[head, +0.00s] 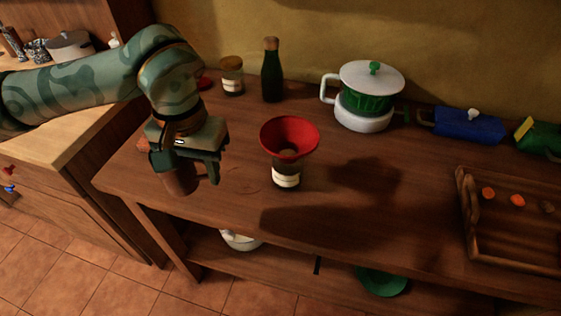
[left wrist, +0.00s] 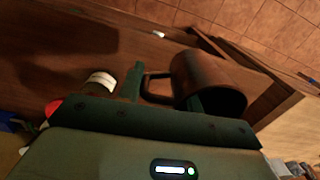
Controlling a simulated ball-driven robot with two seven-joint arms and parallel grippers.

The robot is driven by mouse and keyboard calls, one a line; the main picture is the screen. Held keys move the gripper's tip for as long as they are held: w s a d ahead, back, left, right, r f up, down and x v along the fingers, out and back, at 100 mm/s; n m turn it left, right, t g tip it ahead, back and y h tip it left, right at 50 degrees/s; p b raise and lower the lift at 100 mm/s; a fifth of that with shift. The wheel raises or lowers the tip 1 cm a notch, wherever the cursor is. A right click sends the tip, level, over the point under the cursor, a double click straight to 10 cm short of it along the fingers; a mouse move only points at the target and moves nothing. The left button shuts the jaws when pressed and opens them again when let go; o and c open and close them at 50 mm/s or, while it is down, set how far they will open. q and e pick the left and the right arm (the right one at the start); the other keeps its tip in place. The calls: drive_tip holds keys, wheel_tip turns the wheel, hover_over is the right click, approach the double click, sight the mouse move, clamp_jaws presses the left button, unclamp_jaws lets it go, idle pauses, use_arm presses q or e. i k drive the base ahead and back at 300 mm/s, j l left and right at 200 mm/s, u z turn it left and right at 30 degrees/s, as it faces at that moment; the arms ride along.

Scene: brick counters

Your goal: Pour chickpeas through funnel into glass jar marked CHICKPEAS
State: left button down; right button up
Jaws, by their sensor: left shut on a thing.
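A glass jar (head: 286,178) with a pale label stands on the wooden counter; its lettering is too small to read. A red funnel (head: 290,136) sits in its mouth. In the left wrist view the jar's label (left wrist: 101,79) and a bit of the red funnel (left wrist: 53,107) show at the left. My left gripper (head: 196,168) is shut on a brown mug (head: 180,181), to the left of the jar and apart from it. The mug (left wrist: 207,72) and its handle (left wrist: 152,87) show in the left wrist view. Its inside is dark, so I cannot see any chickpeas. My right gripper is not in view.
Behind stand a lidded jar (head: 232,82), a dark green bottle (head: 271,76) and a green pot with a white lid (head: 371,85). A wooden tray (head: 468,215) with round slices lies at the right. The counter between jar and tray is clear.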

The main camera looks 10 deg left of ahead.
sight(288, 174)
drive_tip(key=k+z, duration=0.3)
drive_tip(key=k, duration=0.15)
drive_tip(key=k+z, duration=0.3)
drive_tip(key=k, duration=0.2)
drive_tip(key=z, duration=1.65)
